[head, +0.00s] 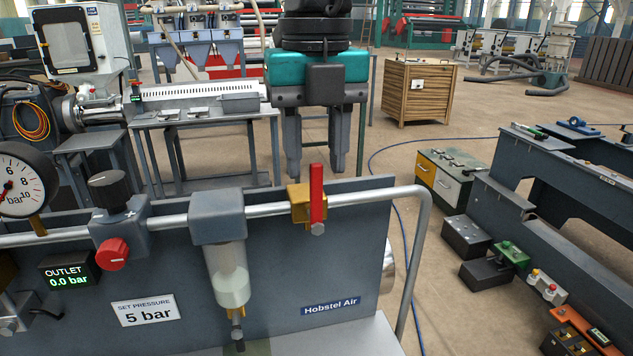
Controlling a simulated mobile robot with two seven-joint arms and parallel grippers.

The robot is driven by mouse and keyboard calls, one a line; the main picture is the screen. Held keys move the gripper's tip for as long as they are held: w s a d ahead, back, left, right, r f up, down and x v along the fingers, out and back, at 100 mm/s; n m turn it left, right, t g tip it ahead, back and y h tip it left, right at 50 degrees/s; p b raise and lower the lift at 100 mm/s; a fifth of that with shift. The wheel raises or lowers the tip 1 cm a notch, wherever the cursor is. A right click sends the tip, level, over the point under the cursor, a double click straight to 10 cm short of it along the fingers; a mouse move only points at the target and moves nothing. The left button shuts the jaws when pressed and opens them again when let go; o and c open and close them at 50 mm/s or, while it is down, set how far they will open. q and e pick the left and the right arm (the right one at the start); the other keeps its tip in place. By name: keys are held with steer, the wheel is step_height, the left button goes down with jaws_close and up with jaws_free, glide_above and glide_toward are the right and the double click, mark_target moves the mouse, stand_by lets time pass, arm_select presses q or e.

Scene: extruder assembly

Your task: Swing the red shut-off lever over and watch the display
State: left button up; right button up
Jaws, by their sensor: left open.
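The red lever (317,196) stands upright on a brass valve (299,206), crosswise to the silver pipe (360,198). The outlet display (70,277) at the left reads 0.0 bar in green. My left gripper (316,174) points down, open and empty, just above the lever. In the picture its two fingers are on either side of the lever's top; I cannot tell the depth between them. No contact shows. My right gripper is not in view.
A pressure gauge (18,185), a dark knob (112,190), a red knob (112,254) and a clear-bowled filter (230,282) sit left of the valve. A sign (144,311) reads set pressure 5 bar. The pipe bends down at the panel's right. Open floor lies beyond.

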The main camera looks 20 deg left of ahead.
mark_target(316, 199)
arm_select(q)
steer(key=shift+f, duration=2.05)
steer(key=shift+c, duration=0.2)
jaws_close()
